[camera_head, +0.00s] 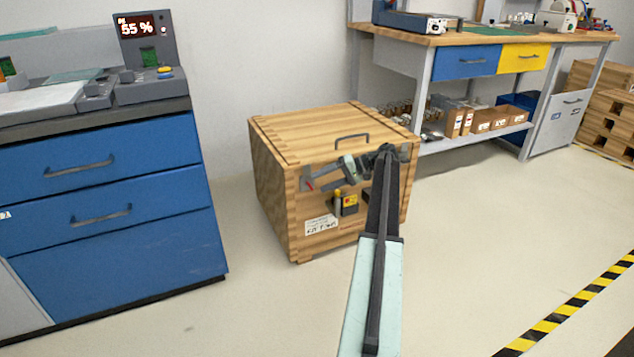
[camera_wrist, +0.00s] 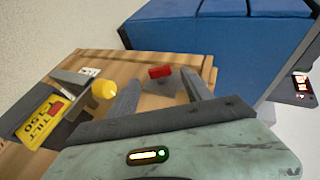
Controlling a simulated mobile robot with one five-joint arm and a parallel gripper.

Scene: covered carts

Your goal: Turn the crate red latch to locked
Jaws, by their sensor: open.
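The wooden crate (camera_head: 290,130) stands on the floor in the middle of the head view. Its red latch (camera_head: 309,186) shows as a small red piece at the left of the crate's front. In the wrist view the red latch (camera_wrist: 160,72) sits on a grey plate on the crate face (camera_wrist: 105,62). My gripper (camera_head: 325,178) is at the crate's front, pointing left towards the latch. In the wrist view my gripper (camera_wrist: 160,88) is open, with the red latch just beyond the gap between its fingertips. No contact is visible. My arm hides the right of the crate front.
A yellow knob (camera_wrist: 104,90) and a yellow tag (camera_wrist: 40,124) are close to the left finger in the wrist view. A handle (camera_head: 352,137) is on the crate. A blue cabinet (camera_head: 110,245) stands left and a workbench (camera_head: 480,38) at back right. Floor is clear.

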